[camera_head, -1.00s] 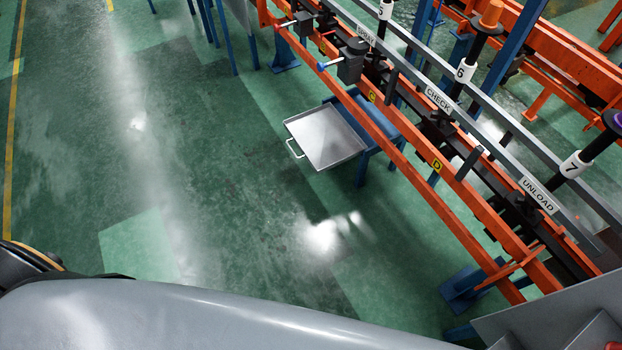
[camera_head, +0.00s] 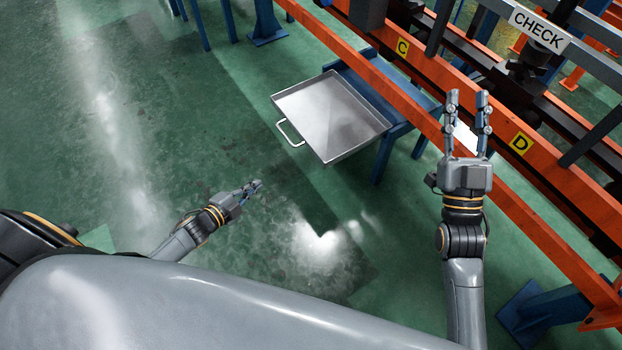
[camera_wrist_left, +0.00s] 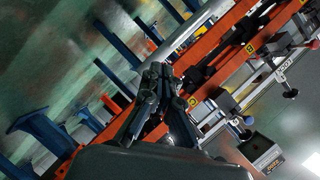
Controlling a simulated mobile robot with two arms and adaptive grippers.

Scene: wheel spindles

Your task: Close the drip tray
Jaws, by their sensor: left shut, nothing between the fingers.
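The drip tray (camera_head: 328,112) is a shallow metal pan with a white handle (camera_head: 290,133) on its near left side. It sticks out from a blue stand (camera_head: 398,118) under the orange rail. My left gripper (camera_head: 256,188) is below and left of the tray, apart from it, shut and empty; its fingers also show in the left wrist view (camera_wrist_left: 158,85). My right gripper (camera_head: 467,98) is to the right of the tray, in front of the orange rail in the picture. Its two fingers are apart with nothing between them.
The orange rail (camera_head: 400,88) with yellow C and D labels runs diagonally behind the tray. Blue legs (camera_head: 383,158) stand under it, and another blue support (camera_head: 545,312) is at lower right. The green floor (camera_head: 170,100) left of the tray is clear.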

